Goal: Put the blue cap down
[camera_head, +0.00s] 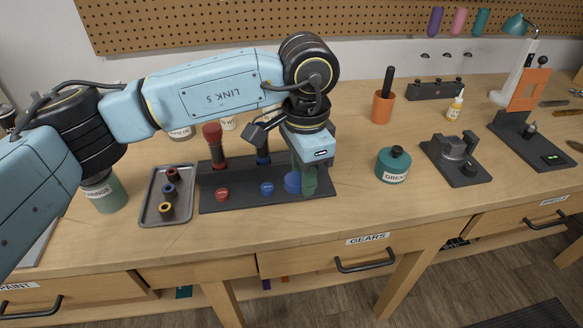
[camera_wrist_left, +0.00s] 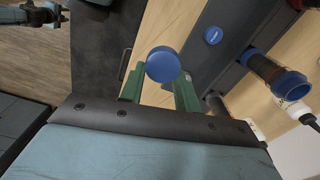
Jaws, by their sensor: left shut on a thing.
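The blue cap (camera_head: 293,182) is a small round disc held between the green fingers of my left gripper (camera_head: 303,184). It also shows in the left wrist view (camera_wrist_left: 163,64), where the gripper is shut on it at the fingertips. In the head view the cap is over the right end of the dark stand (camera_head: 240,199); whether it touches the stand I cannot tell. A blue-marked disc (camera_head: 267,188) and a red disc (camera_head: 222,195) are on the stand's front. My right gripper is not clearly seen in either view.
A red-topped part (camera_head: 213,140) and a blue-collared part (camera_head: 263,157) stand upright behind the discs. A metal tray (camera_head: 152,207) with several ringed parts lies left. A teal grease jar (camera_head: 393,165) stands right, with clear wood between it and the stand.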

